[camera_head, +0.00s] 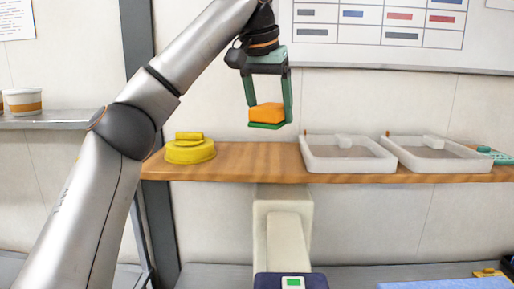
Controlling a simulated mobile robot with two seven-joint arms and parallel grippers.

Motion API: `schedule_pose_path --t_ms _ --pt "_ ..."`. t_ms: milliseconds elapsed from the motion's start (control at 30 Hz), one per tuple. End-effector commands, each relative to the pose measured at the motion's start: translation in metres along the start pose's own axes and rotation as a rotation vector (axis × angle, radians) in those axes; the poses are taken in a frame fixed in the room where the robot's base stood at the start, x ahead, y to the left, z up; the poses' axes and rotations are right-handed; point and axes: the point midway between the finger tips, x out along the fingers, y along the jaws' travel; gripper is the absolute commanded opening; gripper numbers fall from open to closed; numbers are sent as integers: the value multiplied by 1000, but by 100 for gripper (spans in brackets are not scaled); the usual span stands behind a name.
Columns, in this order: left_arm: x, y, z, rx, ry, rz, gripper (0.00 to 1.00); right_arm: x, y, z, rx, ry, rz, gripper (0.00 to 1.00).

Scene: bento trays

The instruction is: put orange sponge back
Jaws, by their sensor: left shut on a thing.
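The orange sponge (266,113) is a small orange block. It is held up in the air above the wooden shelf, in front of the wall. My left gripper (268,122) comes down from above with green fingers on both sides of the sponge and is shut on it. Part of the sponge's lower side is hidden by the green fingertips. My right gripper is not in view.
A yellow round item (190,151) sits on the wooden shelf (250,165) at left. Two white trays (347,165) (436,163) stand on its right half. A teal item (492,155) lies at the far right. The shelf below the sponge is clear.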

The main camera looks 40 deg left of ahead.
Motion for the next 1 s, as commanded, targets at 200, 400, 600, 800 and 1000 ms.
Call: schedule_pose_path --t_ms 200,400,600,800,1000 --pt "43 -29 -6 0 -5 0 25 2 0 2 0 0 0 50" --pt "62 -43 -8 0 0 -1 25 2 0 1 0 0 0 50" --pt "82 -52 -7 1 0 -3 25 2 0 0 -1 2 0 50" --pt "101 -51 2 0 1 -1 25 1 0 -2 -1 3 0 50" --pt "103 -50 3 0 0 1 25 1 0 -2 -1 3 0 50"
